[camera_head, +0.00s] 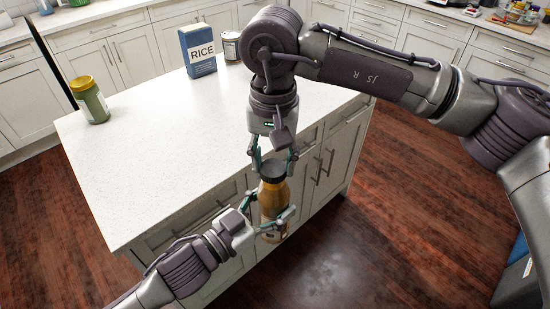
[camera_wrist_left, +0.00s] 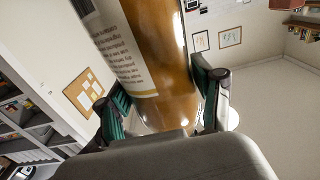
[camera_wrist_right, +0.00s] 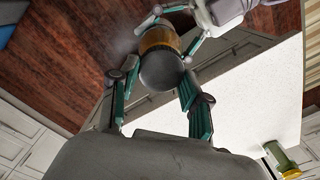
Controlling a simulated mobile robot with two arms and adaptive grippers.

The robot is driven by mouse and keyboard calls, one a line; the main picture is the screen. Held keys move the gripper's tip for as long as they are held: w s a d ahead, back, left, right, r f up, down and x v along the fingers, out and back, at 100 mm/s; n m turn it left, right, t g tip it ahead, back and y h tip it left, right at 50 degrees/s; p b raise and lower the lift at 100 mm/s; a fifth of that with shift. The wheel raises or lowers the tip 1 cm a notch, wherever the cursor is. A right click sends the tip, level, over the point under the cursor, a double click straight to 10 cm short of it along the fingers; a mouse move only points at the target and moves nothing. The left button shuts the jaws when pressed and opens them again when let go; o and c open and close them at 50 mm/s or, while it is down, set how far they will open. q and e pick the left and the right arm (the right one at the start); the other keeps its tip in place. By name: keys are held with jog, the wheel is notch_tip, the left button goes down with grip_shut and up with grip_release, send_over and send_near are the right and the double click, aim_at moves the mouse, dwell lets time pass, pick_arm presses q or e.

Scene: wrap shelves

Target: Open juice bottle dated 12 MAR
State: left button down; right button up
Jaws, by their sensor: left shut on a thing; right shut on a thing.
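An amber juice bottle (camera_head: 272,197) with a dark cap (camera_head: 272,172) is held upright in front of the counter's near edge. My left gripper (camera_head: 271,224) is shut on the bottle's lower body. In the left wrist view the bottle's side (camera_wrist_left: 160,45) fills the space between the fingers, with a printed white label; no date is readable. My right gripper (camera_head: 272,160) is above, pointing down, with its fingers shut on the cap. In the right wrist view the cap (camera_wrist_right: 161,70) sits between the fingers and covers most of the bottle. The cap appears to be on the bottle.
The white counter (camera_head: 160,150) carries a green jar with a yellow lid (camera_head: 90,99) at the left, a blue rice box (camera_head: 198,50) and a can (camera_head: 231,46) at the back. Its middle is clear. Wood floor (camera_head: 400,210) lies open at the right.

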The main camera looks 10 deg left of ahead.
jog(key=n, duration=0.5)
jog(key=shift+w+a+n, duration=0.15)
jog(key=shift+n, duration=0.15)
jog(key=shift+r, duration=0.25)
jog(key=shift+r, duration=0.95)
